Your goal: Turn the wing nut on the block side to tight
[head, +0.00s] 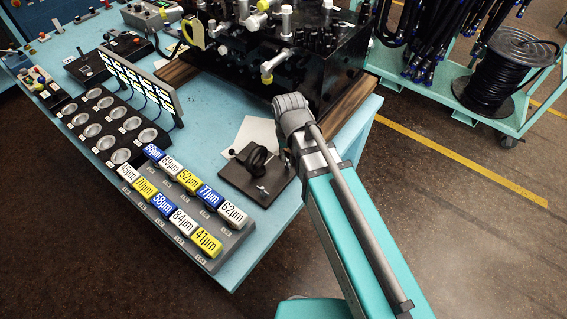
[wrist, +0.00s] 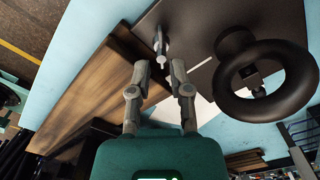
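I cannot pick out a wing nut for certain. In the wrist view a small bright metal piece (wrist: 161,46) stands on a dark plate (wrist: 206,32), just beyond my fingertips. Its shape is too small to tell. My gripper (wrist: 160,70) is open and empty, with a gap between its two fingers, pointing at that piece without visibly touching it. In the head view the same plate (head: 236,174) lies near the table edge, and my arm hides my fingers. The large black hydraulic block (head: 335,70) stands behind my wrist; its near side is partly hidden.
A thick black ring (wrist: 265,80) stands on the plate, right of my fingers. A wooden board (wrist: 95,90) lies to their left. The blue table (head: 265,225) also holds a rack of labelled micron blocks (head: 180,205) and round cups (head: 92,130). A hose cart (head: 470,95) stands beyond.

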